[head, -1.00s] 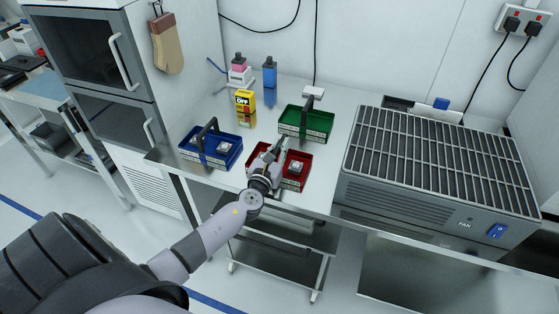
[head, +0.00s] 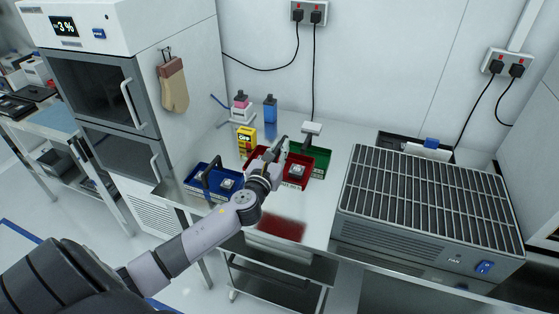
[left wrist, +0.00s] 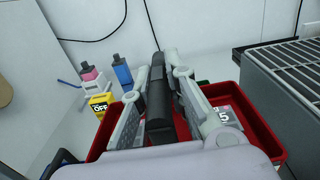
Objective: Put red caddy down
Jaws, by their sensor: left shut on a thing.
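The red caddy (head: 299,181) is held up above the steel bench, with its red reflection on the bench front below it. A small white-and-grey item sits inside it. My left gripper (head: 277,152) is shut on the caddy's dark handle; the left wrist view shows the fingers (left wrist: 160,95) on either side of the handle, with the red caddy wall (left wrist: 262,125) around them. The caddy looks about level. In the head view it partly covers the green caddy (head: 321,163) behind it. My right gripper is not in view.
The blue caddy (head: 196,187) stands to the left, close to my arm. A large grilled fan unit (head: 430,205) fills the right. The bench front below the caddy is clear.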

